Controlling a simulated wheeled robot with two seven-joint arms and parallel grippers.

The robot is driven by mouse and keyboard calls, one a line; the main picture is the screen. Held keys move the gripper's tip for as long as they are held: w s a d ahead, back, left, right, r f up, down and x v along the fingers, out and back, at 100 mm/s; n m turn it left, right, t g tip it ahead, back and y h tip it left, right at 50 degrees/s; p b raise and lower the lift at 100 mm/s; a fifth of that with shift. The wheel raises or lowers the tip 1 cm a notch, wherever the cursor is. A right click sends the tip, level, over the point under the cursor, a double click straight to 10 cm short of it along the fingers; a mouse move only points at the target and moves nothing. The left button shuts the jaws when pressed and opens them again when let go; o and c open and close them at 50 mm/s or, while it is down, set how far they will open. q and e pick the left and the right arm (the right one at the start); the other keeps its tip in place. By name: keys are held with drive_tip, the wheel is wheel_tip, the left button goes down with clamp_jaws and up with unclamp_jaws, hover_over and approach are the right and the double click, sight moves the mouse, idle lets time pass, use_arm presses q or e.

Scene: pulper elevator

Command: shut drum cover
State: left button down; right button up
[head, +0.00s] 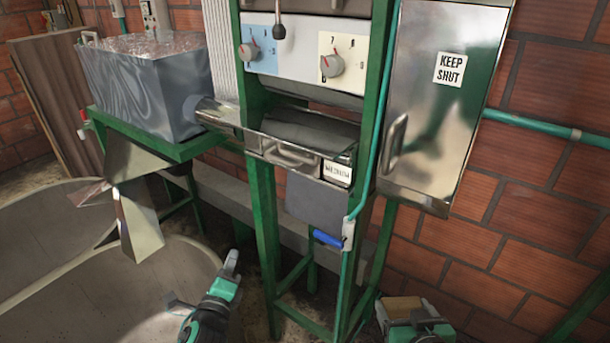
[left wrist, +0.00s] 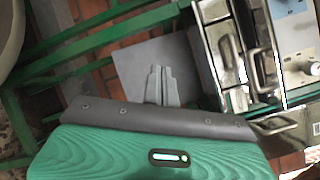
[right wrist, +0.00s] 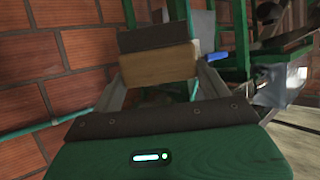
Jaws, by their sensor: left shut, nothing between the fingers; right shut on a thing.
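Below the dials of the green-framed machine, a dark rounded drum (head: 310,130) shows in an opening. A shiny metal front with a bar handle (head: 290,156) and a "MEDIUM" label lies along its lower edge; I cannot tell whether this is the drum cover. Metal parts with bar handles (left wrist: 263,68) also show in the left wrist view. My left gripper (head: 232,259) is shut and empty, below and left of the drum, apart from it. My right gripper (head: 403,304) is low at the right, shut on a wooden block (right wrist: 158,68).
A metal door marked "KEEP SHUT" (head: 445,105) hangs closed at the right. A blue-handled lever (head: 328,239) hangs beside a green post. A grey hopper (head: 155,95) stands left, above large round basins (head: 120,290). A teal pipe (head: 540,130) runs along the brick wall.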

drive_tip(key=shift+w+d+f, duration=0.1)
drive_tip(key=shift+d, duration=0.45)
wheel_tip(320, 180, up, 4)
drive_tip(key=p, duration=0.4)
drive_tip(key=shift+w+r+p, duration=0.1)
drive_tip(key=shift+r+p, duration=0.75)
drive_tip(key=shift+r, duration=0.1)
drive_tip(key=shift+r+p, duration=0.7)
drive_tip(key=shift+r, duration=0.05)
use_arm(q)
drive_tip(key=w+d+r+m+h, duration=0.4)
drive_tip(key=d+r+m+h, duration=0.1)
drive_tip(key=d+r+m, duration=0.3)
drive_tip(key=w+d+r+m+h, duration=0.5)
drive_tip(key=d+r+m+h, duration=0.1)
drive_tip(key=d+r+m, duration=0.2)
drive_tip(key=shift+r+m+g, duration=0.3)
drive_tip(key=shift+r+m, duration=0.4)
drive_tip(key=shift+m, duration=0.3)
drive_tip(key=shift+w, duration=0.1)
